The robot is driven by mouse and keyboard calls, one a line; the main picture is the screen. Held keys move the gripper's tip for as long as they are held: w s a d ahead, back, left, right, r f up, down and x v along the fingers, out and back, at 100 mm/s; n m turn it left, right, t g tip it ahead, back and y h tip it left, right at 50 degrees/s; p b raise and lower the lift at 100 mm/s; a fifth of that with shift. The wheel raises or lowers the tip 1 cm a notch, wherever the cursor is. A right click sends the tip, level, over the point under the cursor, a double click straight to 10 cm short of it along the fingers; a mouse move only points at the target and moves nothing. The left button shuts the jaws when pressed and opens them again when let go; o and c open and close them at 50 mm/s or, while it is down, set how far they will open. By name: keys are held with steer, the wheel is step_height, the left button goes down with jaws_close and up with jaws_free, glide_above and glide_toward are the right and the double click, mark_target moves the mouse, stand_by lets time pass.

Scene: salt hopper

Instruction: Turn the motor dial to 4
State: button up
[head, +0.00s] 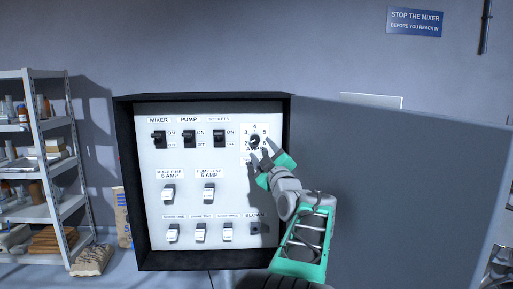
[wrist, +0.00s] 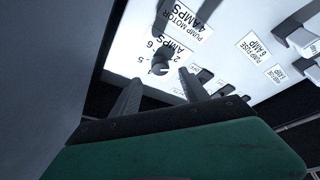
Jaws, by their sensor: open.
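The motor dial (head: 255,141) is a small dark round knob on a white plate with numbers around it, at the upper right of the panel. The 4 is at the top of the plate, with 3 and 5 beside it. In the wrist view the knob (wrist: 159,66) shows just beyond and between my fingertips, with a light mark on it. I cannot tell which number it points to. My gripper (head: 263,151) is open, at the dial's lower right in the head view, its fingers on either side of the knob. Contact cannot be told.
The panel (head: 147,210) sits in a black-framed box, with several switches and white fuses left of and below the dial. The open grey door (head: 400,190) stands close on the right of my arm. A shelf (head: 35,215) and sacks (head: 92,260) stand at the left.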

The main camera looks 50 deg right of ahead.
mark_target(256, 140)
steer(key=p+x, duration=0.2)
steer(key=x, duration=0.4)
steer(key=shift+w+d, duration=0.1)
steer(key=shift+w, duration=0.15)
steer(key=shift+c, duration=0.4)
jaws_close()
